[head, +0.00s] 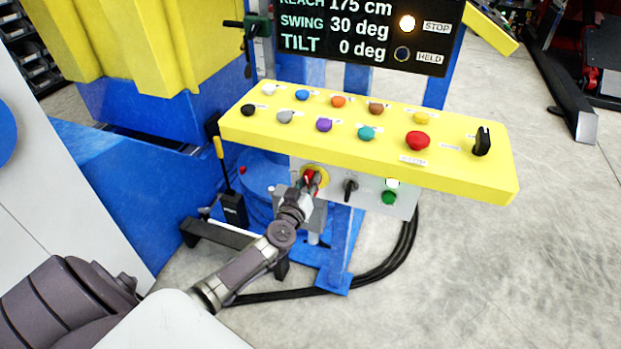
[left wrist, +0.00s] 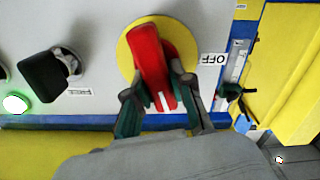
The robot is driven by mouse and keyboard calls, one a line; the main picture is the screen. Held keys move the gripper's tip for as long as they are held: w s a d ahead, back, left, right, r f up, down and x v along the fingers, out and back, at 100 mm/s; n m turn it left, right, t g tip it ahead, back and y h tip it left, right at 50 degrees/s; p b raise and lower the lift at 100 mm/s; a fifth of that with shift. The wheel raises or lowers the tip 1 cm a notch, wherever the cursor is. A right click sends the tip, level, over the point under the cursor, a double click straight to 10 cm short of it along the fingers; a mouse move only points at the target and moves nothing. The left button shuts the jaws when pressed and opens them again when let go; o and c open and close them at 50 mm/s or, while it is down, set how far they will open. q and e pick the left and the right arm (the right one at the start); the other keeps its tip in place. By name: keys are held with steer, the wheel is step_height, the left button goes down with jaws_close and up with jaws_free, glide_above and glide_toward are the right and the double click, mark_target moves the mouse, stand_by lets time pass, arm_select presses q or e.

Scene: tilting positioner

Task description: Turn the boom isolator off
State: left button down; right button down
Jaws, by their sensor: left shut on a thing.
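The boom isolator is a red handle (head: 309,176) on a yellow disc (head: 322,171), on the grey panel under the yellow console. In the left wrist view the red handle (left wrist: 150,55) stands nearly upright, slightly slanted, with a white mark near its lower end. An OFF label (left wrist: 214,59) is to the right of the yellow disc (left wrist: 128,62) there. My left gripper (head: 303,188) is at the handle. In the left wrist view its fingers (left wrist: 160,95) are shut on the handle's lower end, one on each side. My right gripper is not in view.
A black switch (head: 350,188) and lit green lamp (head: 391,184) are beside the isolator. The yellow console (head: 470,176) overhangs it, with several coloured knobs. The display (head: 350,35) reads swing 30 deg, tilt 0 deg; its STOP lamp is lit. A black cable (head: 400,255) lies below.

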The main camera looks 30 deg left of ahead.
arm_select(q)
steer(key=n, duration=0.2)
steer(key=shift+a+f+n, duration=0.1)
steer(key=shift+n, duration=0.3)
steer(key=n, duration=0.3)
steer(key=shift+s+a+f+n, duration=0.1)
steer(key=shift+a+f+n, duration=0.05)
steer(key=shift+n, duration=0.15)
steer(key=n, duration=0.3)
steer(key=n+b, duration=0.1)
steer(key=shift+a+f+n, duration=0.15)
steer(key=shift+f+n, duration=0.1)
steer(key=shift+n, duration=0.05)
steer(key=shift+f+n+b, duration=0.15)
steer(key=shift+n+b, duration=0.35)
steer(key=shift+n, duration=1.4)
steer(key=c, duration=1)
jaws_free()
steer(key=v, duration=1.2)
